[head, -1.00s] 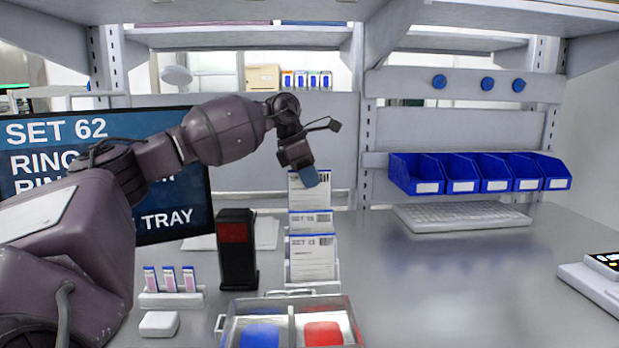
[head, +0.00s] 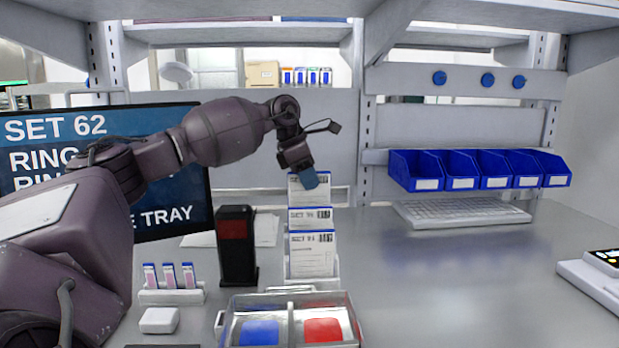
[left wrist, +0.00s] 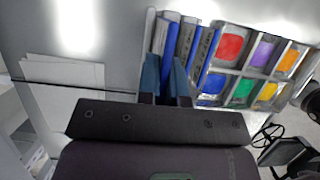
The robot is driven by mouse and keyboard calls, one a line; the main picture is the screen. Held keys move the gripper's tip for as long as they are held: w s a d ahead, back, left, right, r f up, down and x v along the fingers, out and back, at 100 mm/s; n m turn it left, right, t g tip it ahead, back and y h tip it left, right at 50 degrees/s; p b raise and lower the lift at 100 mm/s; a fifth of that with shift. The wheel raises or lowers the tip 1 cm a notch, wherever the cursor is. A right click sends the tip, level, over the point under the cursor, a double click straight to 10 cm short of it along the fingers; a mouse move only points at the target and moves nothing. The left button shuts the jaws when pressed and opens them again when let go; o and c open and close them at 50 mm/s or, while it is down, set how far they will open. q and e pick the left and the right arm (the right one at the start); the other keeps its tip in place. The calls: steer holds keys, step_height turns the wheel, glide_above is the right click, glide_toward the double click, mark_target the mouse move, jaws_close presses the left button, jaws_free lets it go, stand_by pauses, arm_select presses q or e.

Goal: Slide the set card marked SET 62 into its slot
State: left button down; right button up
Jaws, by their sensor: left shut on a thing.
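My left gripper (head: 309,178) is shut on the rearmost card (head: 307,194), a white card with a blue top edge, held upright at the back of the card rack (head: 287,268). The print on this card is too small and covered to read. Two more cards stand in front of it, a middle card (head: 310,219) and a front card (head: 312,256), both with "SET" labels whose numbers are unclear. In the left wrist view the fingers (left wrist: 166,82) close around a card edge, with other blue-edged cards beside it. The card's lower end is hidden. My right gripper is out of view.
A clear tray (head: 290,318) with coloured compartments stands in front of the rack. A screen (head: 60,165) reads SET 62. The right counter is mostly clear.

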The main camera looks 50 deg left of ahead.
arm_select(q)
steer(key=shift+f, duration=1.45)
stand_by(0.5)
steer(key=c, duration=0.6)
jaws_free()
steer(key=shift+r, duration=2.35)
steer(key=shift+r+p, duration=0.65)
steer(key=shift+r, duration=1.5)
